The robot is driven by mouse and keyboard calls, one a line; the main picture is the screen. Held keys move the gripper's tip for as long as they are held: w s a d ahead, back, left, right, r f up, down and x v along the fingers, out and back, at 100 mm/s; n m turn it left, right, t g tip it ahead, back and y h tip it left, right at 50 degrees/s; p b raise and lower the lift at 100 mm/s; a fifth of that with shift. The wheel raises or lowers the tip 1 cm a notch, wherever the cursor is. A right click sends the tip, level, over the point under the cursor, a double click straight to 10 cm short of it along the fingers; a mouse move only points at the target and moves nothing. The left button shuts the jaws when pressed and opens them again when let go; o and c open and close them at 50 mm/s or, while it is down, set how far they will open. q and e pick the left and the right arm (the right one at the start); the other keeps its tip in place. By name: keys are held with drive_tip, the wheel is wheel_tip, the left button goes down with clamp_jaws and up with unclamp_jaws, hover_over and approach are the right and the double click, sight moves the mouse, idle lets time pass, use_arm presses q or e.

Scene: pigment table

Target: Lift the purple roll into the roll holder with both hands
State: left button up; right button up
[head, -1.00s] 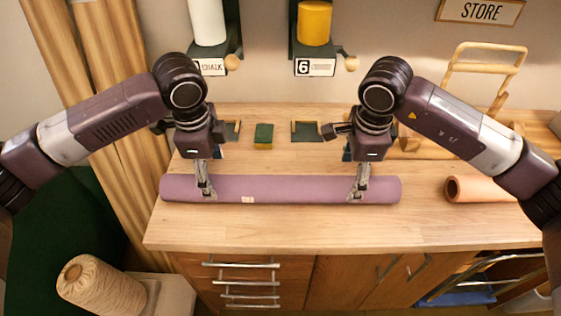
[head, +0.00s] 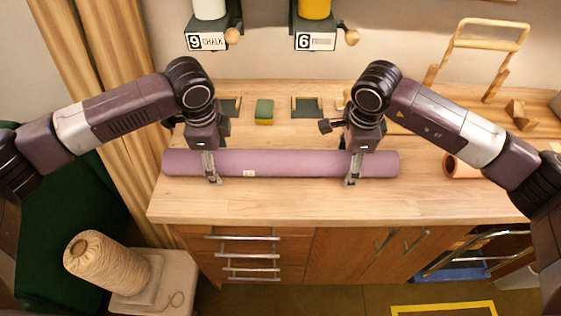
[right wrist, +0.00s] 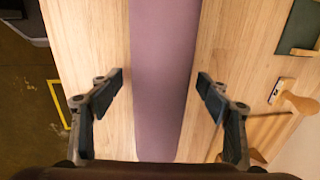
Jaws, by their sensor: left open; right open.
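The long purple roll (head: 280,163) lies lengthwise across the wooden worktop, with a small pale label near its middle. My left gripper (head: 212,180) is open at the roll's left part. My right gripper (head: 351,182) is open at its right part. In the right wrist view the purple roll (right wrist: 163,75) runs between the two parted fingers (right wrist: 160,95), with a gap on each side. A wooden frame with a raised bar (head: 488,38) stands at the back right; I cannot tell for sure whether it is the roll holder.
A green block (head: 264,112) sits behind the purple roll. Wall dispensers 9 (head: 206,41) and 6 (head: 316,42) hang above. The worktop's front strip (head: 290,203) is clear.

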use_arm(q)
drive_tip(key=shift+w+f, duration=0.2)
drive_tip(key=shift+f, duration=0.45)
use_arm(e)
drive_tip(key=shift+w+f, duration=0.2)
drive_tip(key=shift+f, duration=0.4)
use_arm(q)
drive_tip(key=shift+s, duration=0.1)
drive_tip(key=shift+c, duration=1)
use_arm(e)
drive_tip(key=shift+c, duration=1)
use_arm(q)
drive_tip(key=shift+r, duration=0.1)
drive_tip(key=c, duration=1.6)
use_arm(e)
drive_tip(key=c, duration=1.6)
